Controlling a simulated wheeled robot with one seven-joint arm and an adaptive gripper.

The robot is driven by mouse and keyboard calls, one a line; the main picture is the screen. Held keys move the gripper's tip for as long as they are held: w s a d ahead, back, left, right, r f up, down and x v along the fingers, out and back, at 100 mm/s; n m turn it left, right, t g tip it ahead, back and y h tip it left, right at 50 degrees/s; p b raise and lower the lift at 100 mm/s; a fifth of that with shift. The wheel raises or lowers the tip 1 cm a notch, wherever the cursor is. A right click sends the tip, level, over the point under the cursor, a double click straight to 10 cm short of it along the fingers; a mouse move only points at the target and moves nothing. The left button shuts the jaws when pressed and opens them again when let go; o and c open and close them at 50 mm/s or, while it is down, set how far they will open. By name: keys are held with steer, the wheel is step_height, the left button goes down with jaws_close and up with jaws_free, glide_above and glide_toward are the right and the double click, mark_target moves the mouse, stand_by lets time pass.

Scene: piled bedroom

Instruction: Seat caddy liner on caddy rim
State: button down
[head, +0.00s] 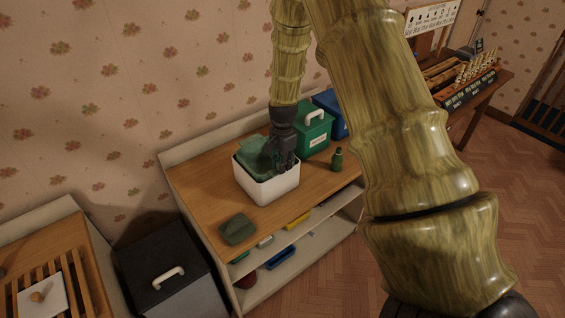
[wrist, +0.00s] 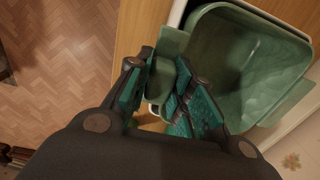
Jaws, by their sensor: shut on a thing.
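The white caddy (head: 265,188) stands open on the wooden top of a shelf unit. The green caddy liner (head: 254,153) is at its mouth, with part showing above the rim at the back left. My gripper (head: 284,168) is over the caddy's right side, pointing down. In the wrist view the liner (wrist: 245,65) is an open, hollow green tub, and my gripper (wrist: 165,100) is shut on a flap at its edge. A strip of the caddy's white rim (wrist: 178,13) shows beside the liner. The fingers hide part of the rim, so the fit there cannot be told.
A green lidded box (head: 313,135) and a blue box (head: 330,105) stand behind the caddy. A small green bottle (head: 337,160) is to its right. A dark green folded item (head: 237,229) lies at the front left. The patterned wall is close behind.

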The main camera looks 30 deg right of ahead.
steer(key=shift+f, duration=1.2)
stand_by(3.0)
steer(key=c, duration=1.4)
jaws_free()
steer(key=shift+r+p, duration=1)
steer(key=shift+r, duration=0.8)
steer(key=o, duration=0.5)
steer(key=shift+o, duration=0.2)
steer(key=shift+c, duration=0.4)
steer(key=c, duration=0.5)
